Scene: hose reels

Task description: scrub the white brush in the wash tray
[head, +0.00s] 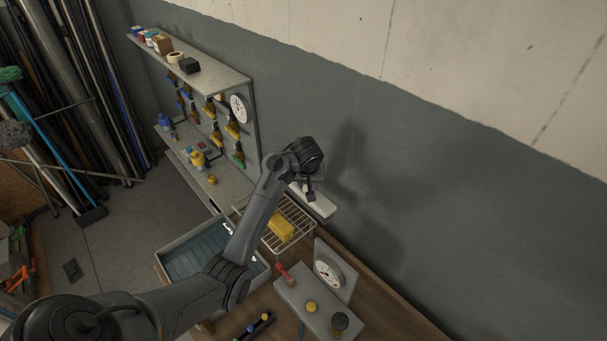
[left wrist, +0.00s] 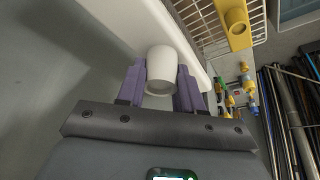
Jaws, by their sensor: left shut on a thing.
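My left gripper (head: 309,192) is at the white slab-like surface by the grey wall, right of the wire rack. In the left wrist view its purple fingers (left wrist: 161,88) are shut on the white round knob of what looks like the white brush (left wrist: 162,68). The long white surface (left wrist: 140,25) lies right behind the knob; I cannot tell where brush and surface part. The wash tray (head: 188,262), blue inside with a pale rim, is lower left in the head view, partly behind my left arm. My right gripper is not in view.
A wire rack (head: 296,212) holds a yellow block with a knob (head: 281,229), between tray and gripper. A grey box with knobs (head: 305,303) and a dial gauge (head: 328,272) stand on the wooden bench. Shelves with bottles and tools (head: 205,160) stand behind. The wall is close to the gripper.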

